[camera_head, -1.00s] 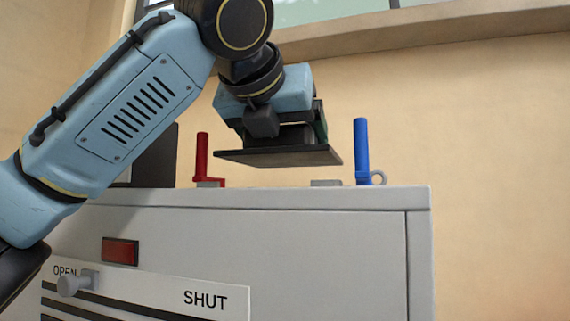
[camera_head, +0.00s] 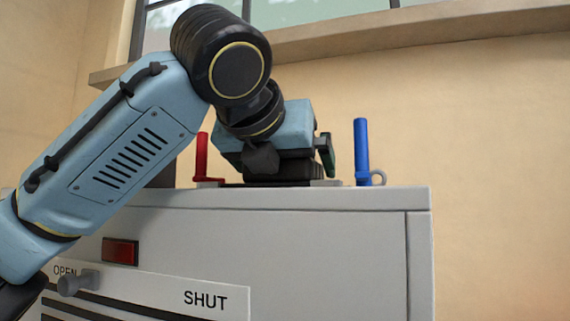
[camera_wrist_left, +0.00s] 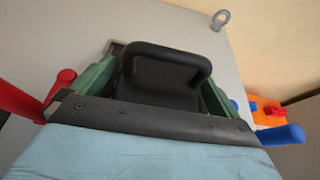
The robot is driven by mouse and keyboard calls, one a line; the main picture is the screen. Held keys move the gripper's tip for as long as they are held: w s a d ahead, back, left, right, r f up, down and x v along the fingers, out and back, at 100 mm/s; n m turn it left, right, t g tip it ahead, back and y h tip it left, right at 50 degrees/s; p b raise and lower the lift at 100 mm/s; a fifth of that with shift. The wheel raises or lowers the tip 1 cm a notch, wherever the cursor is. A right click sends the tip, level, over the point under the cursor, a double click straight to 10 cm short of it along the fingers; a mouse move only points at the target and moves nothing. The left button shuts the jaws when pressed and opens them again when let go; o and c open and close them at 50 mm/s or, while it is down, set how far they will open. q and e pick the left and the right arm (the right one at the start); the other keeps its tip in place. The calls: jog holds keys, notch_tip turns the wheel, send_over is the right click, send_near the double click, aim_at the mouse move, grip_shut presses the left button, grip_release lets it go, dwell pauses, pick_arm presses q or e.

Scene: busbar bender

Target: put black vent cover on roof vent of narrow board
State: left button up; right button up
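The black vent cover (camera_head: 283,171) is low at the top of the grey cabinet, under my left gripper (camera_head: 285,160). The wrist view shows its dark plate and looped handle (camera_wrist_left: 165,52). The green fingers of my left gripper (camera_wrist_left: 158,88) stand on both sides of the handle, spread apart. The roof vent is mostly hidden; a grey low edge (camera_head: 325,183) shows beside the cover. I cannot tell whether the cover is fully seated. My right gripper is not in view.
The cabinet front (camera_head: 330,250) has a red button (camera_head: 120,251) and an OPEN/SHUT slider (camera_head: 75,283).

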pick_arm(q)
jog(key=shift+s+r, duration=0.1)
jog(key=shift+r, duration=0.15)
jog(key=b+v, duration=0.2)
jog(key=v, duration=0.8)
jog(key=shift+s+a+r+b, duration=0.1)
jog(key=shift+s+b, duration=0.25)
jog(key=shift+b, duration=0.05)
jog(key=shift+s+a+r, duration=0.2)
jog(key=shift+s+r, duration=0.05)
jog(key=shift+s, duration=0.25)
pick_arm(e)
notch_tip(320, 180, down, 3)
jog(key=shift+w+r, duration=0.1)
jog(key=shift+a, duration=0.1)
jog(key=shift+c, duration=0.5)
